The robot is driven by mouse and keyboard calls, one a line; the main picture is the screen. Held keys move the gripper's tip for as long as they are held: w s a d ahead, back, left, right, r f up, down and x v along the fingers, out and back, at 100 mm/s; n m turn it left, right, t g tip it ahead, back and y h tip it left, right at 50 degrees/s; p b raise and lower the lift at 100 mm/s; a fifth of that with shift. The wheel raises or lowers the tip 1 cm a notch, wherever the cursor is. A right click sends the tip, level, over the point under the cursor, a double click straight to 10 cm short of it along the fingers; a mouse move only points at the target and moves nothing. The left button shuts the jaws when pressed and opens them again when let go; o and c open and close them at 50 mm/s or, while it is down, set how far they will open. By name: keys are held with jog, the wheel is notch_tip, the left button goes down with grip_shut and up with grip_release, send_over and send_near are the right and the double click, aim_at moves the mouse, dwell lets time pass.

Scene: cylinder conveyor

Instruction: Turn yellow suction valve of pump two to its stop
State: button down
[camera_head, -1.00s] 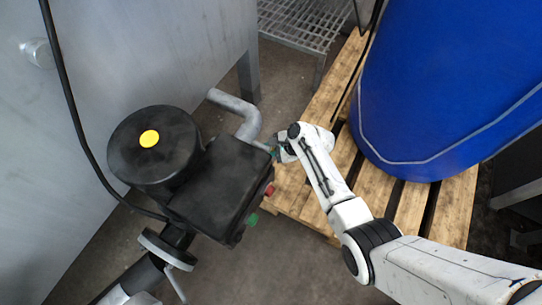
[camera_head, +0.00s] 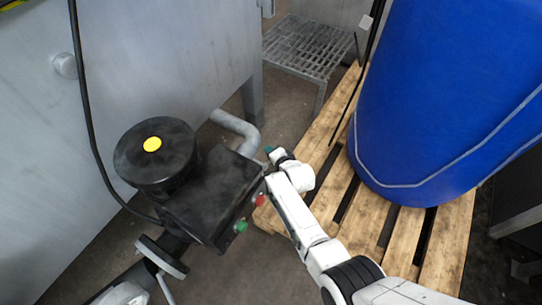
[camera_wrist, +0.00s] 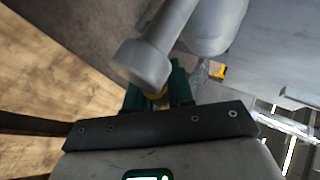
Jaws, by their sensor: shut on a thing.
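A small yellow part (camera_wrist: 157,97), seemingly the valve's handle, shows between the dark green fingers of my gripper (camera_wrist: 157,90) in the wrist view. My gripper is shut on it. A grey rounded pipe or knob end (camera_wrist: 143,66) hides part of the grip. In the head view my gripper (camera_head: 272,153) is beside the right side of the black pump box (camera_head: 215,195), near the bent grey pipe (camera_head: 240,127). The yellow valve cannot be made out there. A yellow disc (camera_head: 152,144) sits on the pump's round black top. How far the valve is turned cannot be told.
A blue barrel (camera_head: 430,100) stands on a wooden pallet (camera_head: 345,185) at the right, close to my arm. Red (camera_head: 259,200) and green (camera_head: 240,226) buttons are on the pump box. A metal rack (camera_head: 310,45) is behind. A grey tank wall (camera_head: 170,50) is at the left.

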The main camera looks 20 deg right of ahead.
jog(key=shift+r+n+t+h, duration=0.3)
jog(key=shift+r+t+h, duration=0.1)
jog(key=shift+r+t, duration=0.1)
jog(key=shift+d, duration=0.1)
dwell(0.3)
jog(key=c, duration=1.1)
grip_release()
jog(key=shift+w, duration=0.1)
jog(key=shift+r, duration=0.15)
